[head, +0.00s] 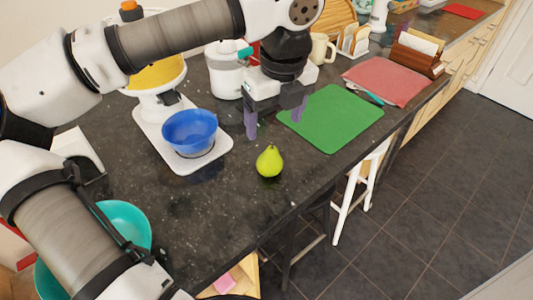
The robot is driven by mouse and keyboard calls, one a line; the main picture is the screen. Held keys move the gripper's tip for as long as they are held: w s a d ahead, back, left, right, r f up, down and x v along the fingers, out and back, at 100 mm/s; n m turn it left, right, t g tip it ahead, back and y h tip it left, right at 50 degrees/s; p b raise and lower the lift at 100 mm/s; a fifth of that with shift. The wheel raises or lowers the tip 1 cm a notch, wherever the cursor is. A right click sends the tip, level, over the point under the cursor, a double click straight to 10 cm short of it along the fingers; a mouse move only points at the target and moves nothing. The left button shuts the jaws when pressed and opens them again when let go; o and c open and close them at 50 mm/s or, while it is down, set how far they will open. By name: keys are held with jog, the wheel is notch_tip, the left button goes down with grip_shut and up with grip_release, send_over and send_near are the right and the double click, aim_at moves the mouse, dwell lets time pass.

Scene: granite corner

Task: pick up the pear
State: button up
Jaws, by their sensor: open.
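A green pear (269,161) stands upright on the dark granite counter (215,215), near the counter's right edge. My gripper (274,121) is open and empty, with its purple-tipped fingers pointing down. In the head view it appears above the pear, toward the back, between the blue bowl and the green mat. It does not touch the pear, and nothing hides the pear.
A blue bowl (189,128) sits on a white scale-like stand left of the pear. A green mat (333,117) and a red cloth (386,80) lie behind right. A teal bowl (124,222) is at the lower left. A white stool (362,190) stands beside the counter.

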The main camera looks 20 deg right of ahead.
aim_at(271, 149)
jog(key=f, duration=0.4)
jog(key=f+p, duration=0.1)
jog(key=f, duration=0.1)
jog(key=shift+w+f, duration=0.2)
jog(key=shift+w, duration=0.05)
jog(key=shift+w+a+f+p, duration=0.15)
jog(key=shift+f+p, duration=0.35)
jog(key=shift+f, duration=0.85)
jog(key=shift+w+a+f+p, duration=0.15)
jog(key=shift+f+p, duration=0.35)
jog(key=shift+f, duration=0.8)
jog(key=shift+d, duration=0.1)
jog(key=shift+c, duration=0.5)
jog(key=c, duration=1)
